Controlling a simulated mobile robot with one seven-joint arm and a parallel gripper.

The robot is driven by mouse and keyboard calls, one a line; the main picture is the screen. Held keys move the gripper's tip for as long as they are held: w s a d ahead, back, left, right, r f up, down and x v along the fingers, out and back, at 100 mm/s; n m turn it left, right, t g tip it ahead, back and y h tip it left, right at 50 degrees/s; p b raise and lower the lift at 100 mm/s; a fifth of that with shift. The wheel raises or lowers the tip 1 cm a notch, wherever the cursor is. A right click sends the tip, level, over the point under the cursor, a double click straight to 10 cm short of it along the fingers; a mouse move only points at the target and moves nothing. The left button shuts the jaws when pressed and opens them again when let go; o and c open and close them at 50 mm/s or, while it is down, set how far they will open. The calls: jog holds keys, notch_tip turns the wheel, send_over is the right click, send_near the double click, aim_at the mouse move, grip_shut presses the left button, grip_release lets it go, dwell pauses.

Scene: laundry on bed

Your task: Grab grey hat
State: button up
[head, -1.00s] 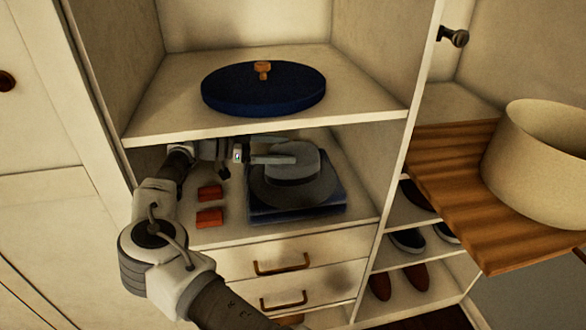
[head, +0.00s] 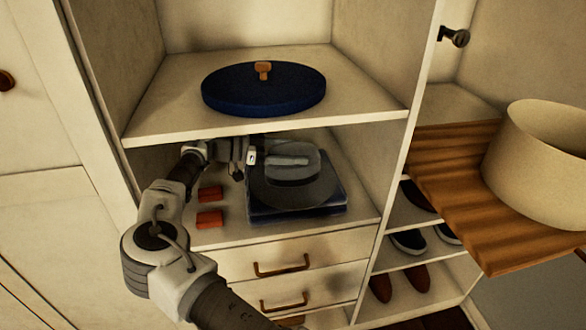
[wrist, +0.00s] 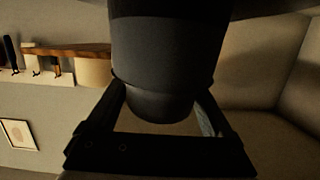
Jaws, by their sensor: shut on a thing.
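The grey hat (head: 292,177) has a rounded crown and a flat brim. In the head view it rests on a flat dark blue box in the lower cabinet compartment. My gripper (head: 292,160) reaches in from the left, with a light finger across the crown. In the wrist view, my gripper (wrist: 162,95) has its two fingers on either side of a large dark rounded form, the hat's crown (wrist: 165,55), and is shut on it. The far finger is hidden in the head view.
The dark blue box (head: 300,212) lies under the hat. Two small red boxes (head: 210,217) sit left of it. The shelf above (head: 170,122) holds a round blue lidded thing (head: 263,92). Drawers (head: 285,265) are below; shoes (head: 408,241) and a wooden shelf (head: 455,195) are at right.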

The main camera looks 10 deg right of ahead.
grip_shut()
jog(key=shift+r, duration=0.15)
